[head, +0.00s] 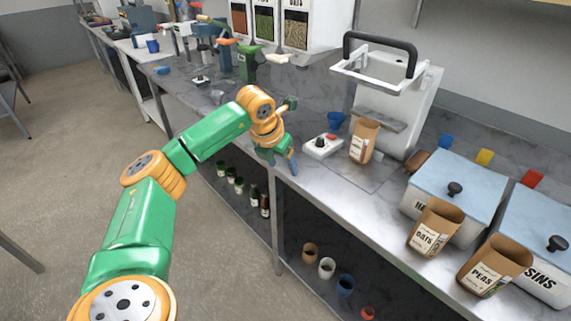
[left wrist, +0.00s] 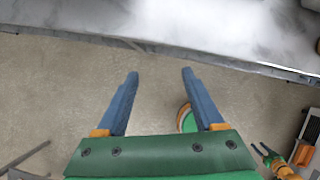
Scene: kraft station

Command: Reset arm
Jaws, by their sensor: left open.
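My left arm is green and orange and reaches in from the left in the head view. My left gripper (head: 289,163) hangs at the front edge of the grey counter (head: 309,182). In the left wrist view its two blue fingers (left wrist: 160,75) are wide apart, with nothing between them but floor. The counter edge lies beyond the fingertips there. My right gripper does not show in the head view. A green and orange arm part at the lower right of the left wrist view seems to be mine.
A kraft bag (head: 364,141) stands by a white sealing machine (head: 398,95) and a small white box (head: 322,146). The oats bag (head: 434,227) and peas bag (head: 493,266) stand before lidded bins (head: 457,189). Cups and bottles sit on the lower shelf. The floor (head: 60,190) at left is mostly clear.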

